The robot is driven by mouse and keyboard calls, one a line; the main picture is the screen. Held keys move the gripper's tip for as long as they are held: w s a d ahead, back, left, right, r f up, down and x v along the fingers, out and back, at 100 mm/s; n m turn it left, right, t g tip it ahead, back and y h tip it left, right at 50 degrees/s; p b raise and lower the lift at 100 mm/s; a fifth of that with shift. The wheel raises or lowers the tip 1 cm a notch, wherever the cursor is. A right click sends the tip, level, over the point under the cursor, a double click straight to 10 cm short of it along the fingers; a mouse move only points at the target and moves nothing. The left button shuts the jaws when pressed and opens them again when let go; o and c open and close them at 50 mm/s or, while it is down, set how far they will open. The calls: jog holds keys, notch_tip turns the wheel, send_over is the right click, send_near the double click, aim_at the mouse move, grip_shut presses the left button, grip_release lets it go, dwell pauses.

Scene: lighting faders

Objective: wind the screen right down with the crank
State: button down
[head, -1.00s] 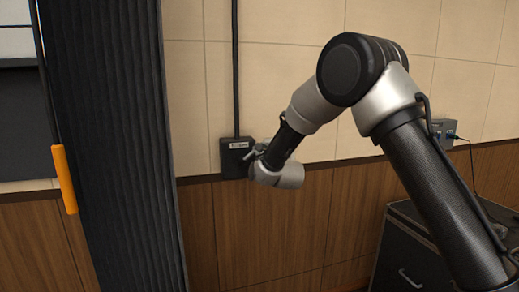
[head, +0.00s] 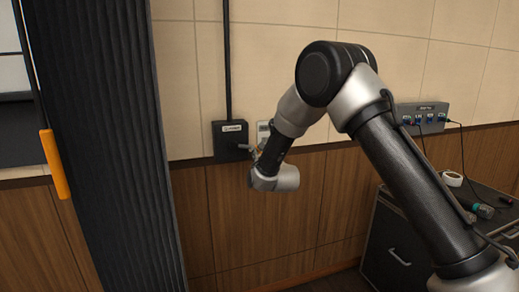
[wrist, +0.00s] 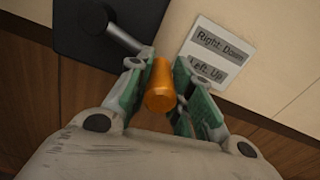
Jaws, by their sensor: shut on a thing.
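The crank box (head: 230,139) is a black box on the wall at the foot of a vertical black conduit. Its grey crank arm (wrist: 112,30) points to the lower right in the wrist view. My gripper (head: 257,151) is shut on the orange crank handle (wrist: 161,88), which sits between the green fingertips (wrist: 159,72). A wall label (wrist: 215,50) beside the box reads "Right: Down" and "Left: Up". Part of the white screen (head: 12,75), with a dark bottom bar, shows at the far left edge above a dark area; most is out of view.
A dark pleated curtain (head: 110,150) hangs left of the crank box. A rod with an orange grip (head: 54,163) hangs left of it. At right are a grey socket box (head: 422,115) and a dark cabinet (head: 395,250) with small items on top.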

jog(key=shift+s+f+m, duration=0.1)
jog(key=shift+f+m, duration=0.4)
jog(key=shift+f, duration=0.05)
jog(key=shift+a, duration=0.1)
jog(key=c, duration=1.2)
grip_release()
jog(key=shift+c, duration=0.2)
jog(key=shift+r, duration=0.1)
jog(key=v, duration=1.2)
